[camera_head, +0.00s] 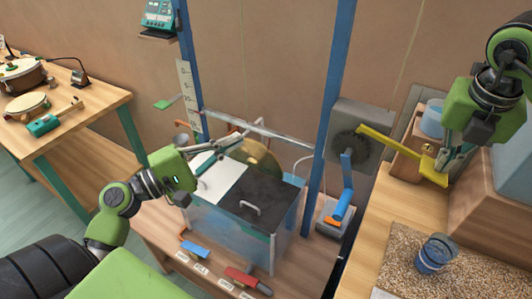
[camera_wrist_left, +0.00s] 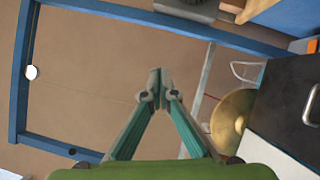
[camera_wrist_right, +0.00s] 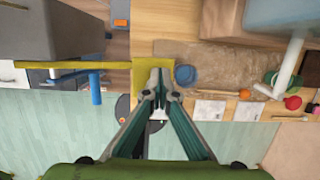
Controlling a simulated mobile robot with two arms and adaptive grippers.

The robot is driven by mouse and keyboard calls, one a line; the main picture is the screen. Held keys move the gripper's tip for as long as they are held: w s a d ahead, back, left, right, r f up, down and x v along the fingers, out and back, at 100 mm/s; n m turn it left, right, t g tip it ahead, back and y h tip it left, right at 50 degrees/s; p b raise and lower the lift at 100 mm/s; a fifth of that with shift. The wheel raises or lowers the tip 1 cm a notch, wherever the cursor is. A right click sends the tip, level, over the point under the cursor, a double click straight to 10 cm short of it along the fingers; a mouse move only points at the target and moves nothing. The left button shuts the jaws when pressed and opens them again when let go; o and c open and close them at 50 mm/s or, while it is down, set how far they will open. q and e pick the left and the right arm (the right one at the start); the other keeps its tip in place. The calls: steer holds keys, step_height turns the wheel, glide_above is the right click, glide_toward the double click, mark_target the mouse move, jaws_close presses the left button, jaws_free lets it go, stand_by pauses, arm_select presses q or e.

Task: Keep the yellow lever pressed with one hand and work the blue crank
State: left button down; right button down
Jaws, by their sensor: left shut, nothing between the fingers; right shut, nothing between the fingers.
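The yellow lever (camera_head: 400,148) runs from a grey box to a flat yellow end plate (camera_head: 434,171). It also shows in the right wrist view (camera_wrist_right: 148,76). My right gripper (camera_head: 444,166) is shut and empty, its tips at the end plate; I cannot tell whether they press it. The blue crank (camera_head: 346,175) hangs below the grey box with its blue handle (camera_head: 343,204) low. The crank handle also shows in the right wrist view (camera_wrist_right: 95,88). My left gripper (camera_head: 240,137) is shut and empty above the tank, away from the crank.
A clear tank (camera_head: 236,223) with a dark lid and a brass gong (camera_head: 258,156) stands left of the crank. A blue post (camera_head: 329,110) rises between tank and crank. A blue cup (camera_head: 435,253) stands on the right bench.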

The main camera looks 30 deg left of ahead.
arm_select(q)
steer(key=w+d+m+g+h, duration=0.4)
steer(key=d+m+g+h, duration=0.15)
steer(key=d+m, duration=0.55)
steer(key=m+g, duration=1.2)
steer(key=m, duration=1.1)
glide_above(340, 203)
steer(key=d, duration=0.3)
step_height(340, 203, down, 5)
steer(key=shift+a+f, duration=1.5)
steer(key=shift+f, duration=0.25)
